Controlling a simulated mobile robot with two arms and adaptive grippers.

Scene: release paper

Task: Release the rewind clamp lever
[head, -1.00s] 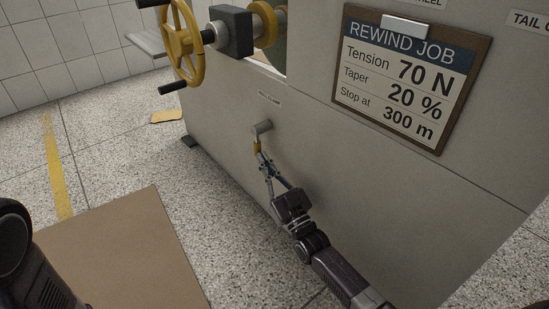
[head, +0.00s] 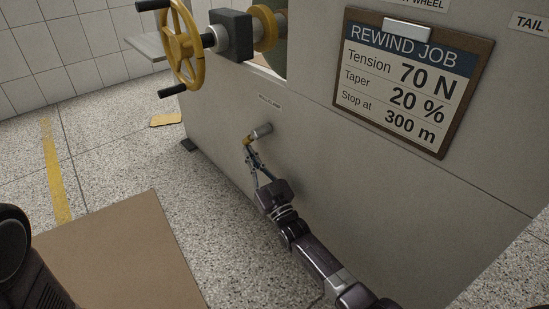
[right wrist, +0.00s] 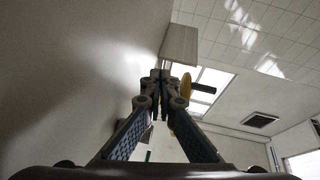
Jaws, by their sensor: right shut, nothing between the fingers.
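The clamp lever sticks out of the machine's front panel in the head view, with a grey pivot (head: 262,130) and a short yellow grip (head: 249,139) that points left and slightly down. A small label, too small to read surely, is above it. My right gripper (head: 248,150) is just below the yellow grip, its fingertips at or very near it; I cannot tell whether they touch. In the right wrist view its fingers (right wrist: 160,77) are closed together with nothing between them. The lever is not clear in that view. My left gripper is out of view.
A yellow handwheel (head: 183,44) with black handles juts out at upper left; it also shows in the right wrist view (right wrist: 187,90). A clipboard (head: 411,79) hangs on the panel at right. Floor left of the machine is open, with a brown mat (head: 118,255).

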